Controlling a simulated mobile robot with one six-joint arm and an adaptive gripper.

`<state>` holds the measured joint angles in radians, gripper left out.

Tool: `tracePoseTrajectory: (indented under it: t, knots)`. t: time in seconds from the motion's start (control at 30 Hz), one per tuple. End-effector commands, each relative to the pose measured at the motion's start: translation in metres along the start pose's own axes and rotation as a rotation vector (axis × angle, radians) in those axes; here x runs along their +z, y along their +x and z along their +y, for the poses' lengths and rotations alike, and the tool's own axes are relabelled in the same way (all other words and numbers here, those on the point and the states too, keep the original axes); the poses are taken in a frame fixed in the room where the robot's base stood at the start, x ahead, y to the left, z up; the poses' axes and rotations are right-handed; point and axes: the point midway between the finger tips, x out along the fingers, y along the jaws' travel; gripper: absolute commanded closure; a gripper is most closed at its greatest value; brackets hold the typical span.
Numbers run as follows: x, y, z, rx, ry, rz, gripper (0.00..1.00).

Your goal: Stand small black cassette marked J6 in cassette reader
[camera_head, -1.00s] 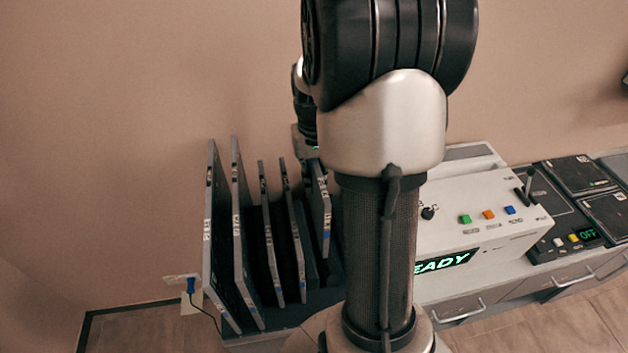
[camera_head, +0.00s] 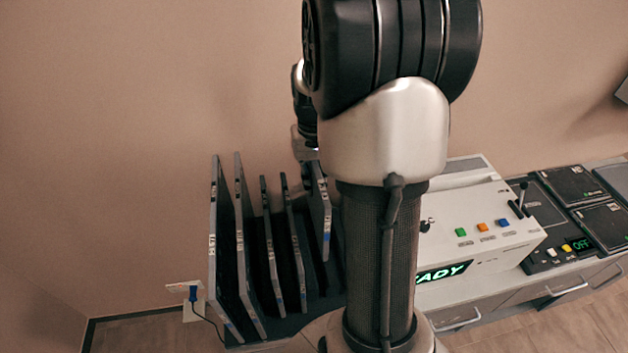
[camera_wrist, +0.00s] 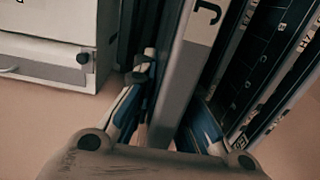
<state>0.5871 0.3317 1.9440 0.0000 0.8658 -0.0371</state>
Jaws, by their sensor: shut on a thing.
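A dark cassette with a grey edge (camera_wrist: 182,85) and a white label reading "J" is between the fingers of my gripper (camera_wrist: 165,118). The rest of its marking is cut off. In the head view the held cassette (camera_head: 321,212) hangs at the right end of a row of upright cassettes, its lower edge above theirs. My gripper is mostly hidden behind my arm there. The white cassette reader (camera_head: 490,250) stands to the right, with a lit green display partly covered by my arm. I cannot see its slot.
Several larger dark cassettes (camera_head: 228,250) stand in a rack (camera_head: 290,322) left of the held one, close beside it. Black cassettes (camera_head: 568,186) lie flat on the right counter, near a panel reading "OFF" (camera_head: 580,243). The wall is close behind.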

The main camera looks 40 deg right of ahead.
Motion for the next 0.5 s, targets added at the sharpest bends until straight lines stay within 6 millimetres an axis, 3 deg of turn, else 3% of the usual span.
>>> tracePoseTrajectory:
  t: [0.5]
  knots:
    - [-0.001, -0.041, 0.0, 0.0, 0.0, 0.002, 1.0]
